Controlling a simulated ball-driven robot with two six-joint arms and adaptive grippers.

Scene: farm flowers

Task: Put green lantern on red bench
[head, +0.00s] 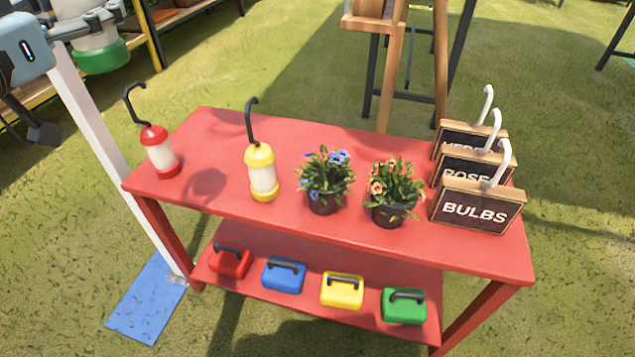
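A lantern with a green base and white body (103,58) hangs in the air at the top left, left of the red bench (222,131). Its top is cut off by the frame. My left gripper (86,22) is around its white body and appears shut on it; the fingertips are partly hidden. On the bench top, a red lantern (160,152) stands at the left end and a yellow lantern (262,175) stands right of it. Both have black hooks. My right gripper is not in view.
The bench top also holds a blue-flowered pot (324,201), an orange-flowered pot (388,211) and hook signs, BULBS (474,209) in front. Bare red surface lies between the lanterns. Small coloured boxes (284,276) sit on the lower shelf. A white post (120,165) stands left.

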